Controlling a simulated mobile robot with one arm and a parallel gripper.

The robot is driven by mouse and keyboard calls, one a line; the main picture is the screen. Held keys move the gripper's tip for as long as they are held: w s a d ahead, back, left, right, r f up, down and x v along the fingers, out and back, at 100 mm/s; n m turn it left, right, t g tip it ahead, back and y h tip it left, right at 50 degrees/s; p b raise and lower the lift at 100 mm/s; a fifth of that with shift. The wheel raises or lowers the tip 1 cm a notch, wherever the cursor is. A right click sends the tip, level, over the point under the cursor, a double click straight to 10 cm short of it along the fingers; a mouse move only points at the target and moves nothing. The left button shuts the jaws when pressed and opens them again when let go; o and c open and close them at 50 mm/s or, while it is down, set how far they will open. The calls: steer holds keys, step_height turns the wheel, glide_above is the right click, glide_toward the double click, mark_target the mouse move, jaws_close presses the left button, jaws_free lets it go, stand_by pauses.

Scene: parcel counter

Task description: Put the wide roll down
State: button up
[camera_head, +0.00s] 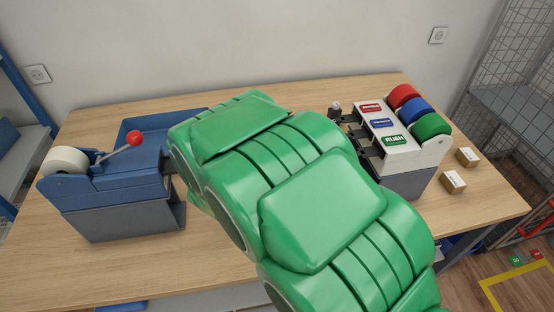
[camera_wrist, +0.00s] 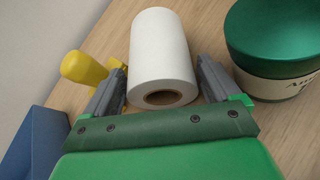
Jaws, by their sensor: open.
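The wide roll (camera_wrist: 160,45) is a white cylinder with a brown core hole in its near end. In the wrist view it appears to lie on its side on the wooden counter, its open end toward my gripper (camera_wrist: 163,72). My gripper is open, with one grey finger on each side of the roll. I cannot tell whether either finger touches it. In the head view my green arm hides the gripper and this roll.
A green-lidded jar (camera_wrist: 278,45) stands close right of the roll, and a yellow knobbed thing (camera_wrist: 84,68) close left. On the counter (camera_head: 235,270), a blue dispenser (camera_head: 115,190) with a red-knobbed lever stands left. A stamp rack (camera_head: 400,150) and small boxes (camera_head: 453,182) are right.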

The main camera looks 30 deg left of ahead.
steer(key=v, duration=1.1)
steer(key=shift+s+r, duration=0.1)
steer(key=shift+s, duration=0.15)
steer(key=shift+s+d+r, duration=0.1)
steer(key=shift+s, duration=0.2)
steer(key=shift+c, duration=0.9)
